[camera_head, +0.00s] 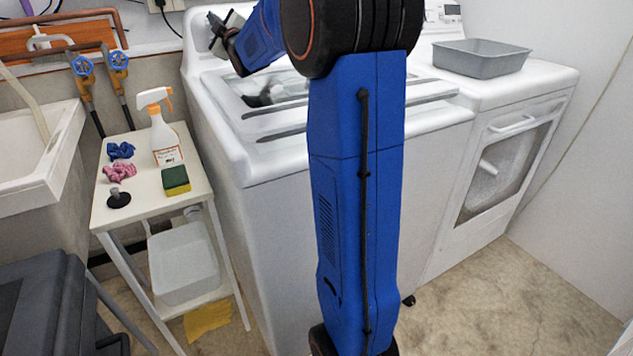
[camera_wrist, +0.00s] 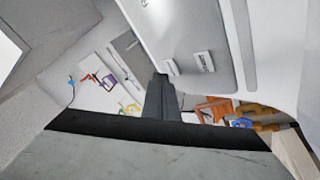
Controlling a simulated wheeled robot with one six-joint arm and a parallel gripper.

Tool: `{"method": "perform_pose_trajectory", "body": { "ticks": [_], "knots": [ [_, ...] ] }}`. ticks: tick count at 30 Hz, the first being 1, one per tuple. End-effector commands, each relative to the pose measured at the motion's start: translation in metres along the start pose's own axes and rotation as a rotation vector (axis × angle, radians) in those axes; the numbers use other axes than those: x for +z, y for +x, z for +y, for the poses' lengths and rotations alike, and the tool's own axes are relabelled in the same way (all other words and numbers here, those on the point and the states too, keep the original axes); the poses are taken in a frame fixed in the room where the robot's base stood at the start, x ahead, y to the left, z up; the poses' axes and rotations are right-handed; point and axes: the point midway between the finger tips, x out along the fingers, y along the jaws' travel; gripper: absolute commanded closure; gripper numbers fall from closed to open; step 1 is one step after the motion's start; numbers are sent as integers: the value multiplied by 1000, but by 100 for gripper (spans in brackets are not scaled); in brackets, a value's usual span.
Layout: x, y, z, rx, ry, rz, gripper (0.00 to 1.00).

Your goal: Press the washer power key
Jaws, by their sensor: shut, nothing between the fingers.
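The white washer (camera_head: 270,165) stands in the middle of the head view, with a partly see-through lid. My gripper (camera_head: 213,22) is at the left end of its raised back panel, partly hidden by my blue arm. In the wrist view my shut, empty gripper (camera_wrist: 160,77) points at a pale panel (camera_wrist: 190,35). Two small raised pale keys show on it: one (camera_wrist: 172,67) close beside the fingertips, and a labelled one (camera_wrist: 204,61) further right. I cannot tell which is the power key, or whether the fingertips touch the panel.
A small white table (camera_head: 140,205) left of the washer holds a spray bottle (camera_head: 162,135), a sponge (camera_head: 175,180) and small items. A dryer (camera_head: 500,130) with a grey tub (camera_head: 482,57) on top stands right. Pipes with blue valves (camera_head: 83,65) run along the left wall.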

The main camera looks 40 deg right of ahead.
Motion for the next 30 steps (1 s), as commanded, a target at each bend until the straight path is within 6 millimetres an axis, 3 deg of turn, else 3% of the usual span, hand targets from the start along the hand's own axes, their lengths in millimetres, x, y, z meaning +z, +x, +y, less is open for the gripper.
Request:
{"method": "perform_pose_trajectory", "body": {
  "ticks": [7,30],
  "knots": [
    [-1,-2,1,0,0,0,100],
    [-25,-47,25,0,0,0,100]
  ]
}}
